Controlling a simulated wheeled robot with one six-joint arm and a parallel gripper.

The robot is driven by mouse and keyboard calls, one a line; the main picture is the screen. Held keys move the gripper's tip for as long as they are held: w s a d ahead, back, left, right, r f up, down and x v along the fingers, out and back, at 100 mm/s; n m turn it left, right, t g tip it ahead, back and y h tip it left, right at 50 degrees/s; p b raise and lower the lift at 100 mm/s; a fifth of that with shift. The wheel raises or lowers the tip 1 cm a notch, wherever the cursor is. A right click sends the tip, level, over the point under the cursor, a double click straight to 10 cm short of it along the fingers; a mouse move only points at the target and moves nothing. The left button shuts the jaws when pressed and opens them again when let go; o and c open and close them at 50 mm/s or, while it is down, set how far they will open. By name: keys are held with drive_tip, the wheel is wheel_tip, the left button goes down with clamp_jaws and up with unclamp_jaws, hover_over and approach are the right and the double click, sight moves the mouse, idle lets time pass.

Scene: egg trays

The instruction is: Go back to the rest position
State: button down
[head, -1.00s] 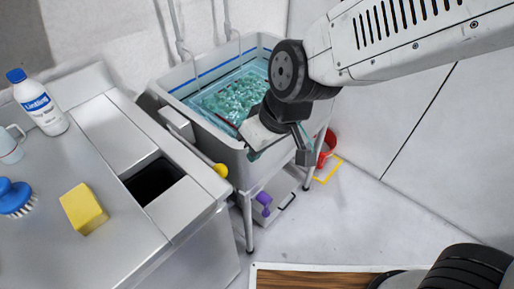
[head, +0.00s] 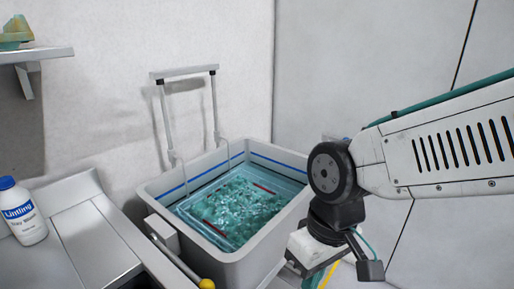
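My arm reaches in from the right in the head view. My gripper (head: 340,268) hangs below the wrist, to the right of the grey sink basin (head: 240,268) and apart from what lies in it. Its fingers are cut off or hidden at this angle, so I cannot see whether they are open or shut. The basin holds teal, water-covered contents (head: 238,208) with a blue-rimmed tray shape and two red strips. I cannot make out single items there.
A steel counter (head: 90,245) stands at the left with a white bottle with a blue cap (head: 22,212). A metal frame (head: 185,72) rises behind the basin. A wall shelf (head: 35,54) holds a yellow-green object (head: 16,32). A yellow knob (head: 206,284) sits at the basin's front.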

drive_tip(key=s+d+r+m+t, duration=0.1)
drive_tip(key=s+d+r+m, duration=0.1)
drive_tip(key=d, duration=0.6)
drive_tip(key=s+d+r+m+t+h, duration=0.1)
drive_tip(key=d+r+m, duration=0.3)
drive_tip(key=d, duration=0.5)
drive_tip(key=shift+s+d+r+m, duration=0.25)
drive_tip(key=shift+s+r+m, duration=0.05)
drive_tip(key=shift+s+r, duration=0.5)
